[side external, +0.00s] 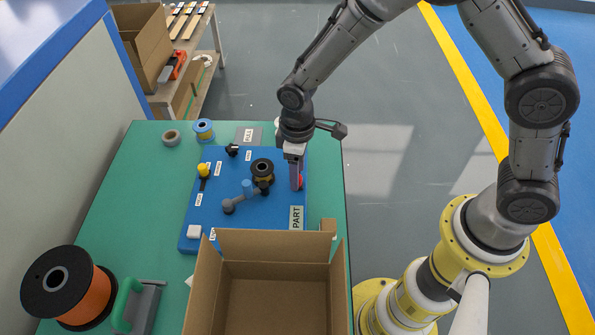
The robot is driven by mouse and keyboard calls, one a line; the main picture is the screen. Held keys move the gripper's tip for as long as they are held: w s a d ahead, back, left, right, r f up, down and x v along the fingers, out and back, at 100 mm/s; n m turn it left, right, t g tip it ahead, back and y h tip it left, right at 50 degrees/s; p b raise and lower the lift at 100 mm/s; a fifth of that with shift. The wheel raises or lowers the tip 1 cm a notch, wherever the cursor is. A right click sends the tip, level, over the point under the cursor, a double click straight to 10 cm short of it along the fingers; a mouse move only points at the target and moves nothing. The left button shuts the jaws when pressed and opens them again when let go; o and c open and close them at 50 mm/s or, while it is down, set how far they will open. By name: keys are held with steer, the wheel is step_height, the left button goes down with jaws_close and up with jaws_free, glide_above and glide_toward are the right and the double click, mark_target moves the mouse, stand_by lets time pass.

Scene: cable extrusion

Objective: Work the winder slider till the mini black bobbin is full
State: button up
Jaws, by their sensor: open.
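A yellow knob (203,170) on a dark slot is at the board's left, and a black knob (232,150) is near the far edge; I cannot tell which is the slider. My gripper (296,188) is open, pointing down at the board's right side, beside a red part (300,181) it partly hides.
An open cardboard box (275,243) stands at the near edge of the green table (140,220), against the board's front. A large orange spool (68,287) and a green-handled tool (130,300) are at near left. A blue spool (204,129) and grey ring (171,138) are at the back.

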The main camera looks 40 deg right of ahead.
steer(key=shift+f, duration=0.4)
jaws_close()
stand_by(1.3)
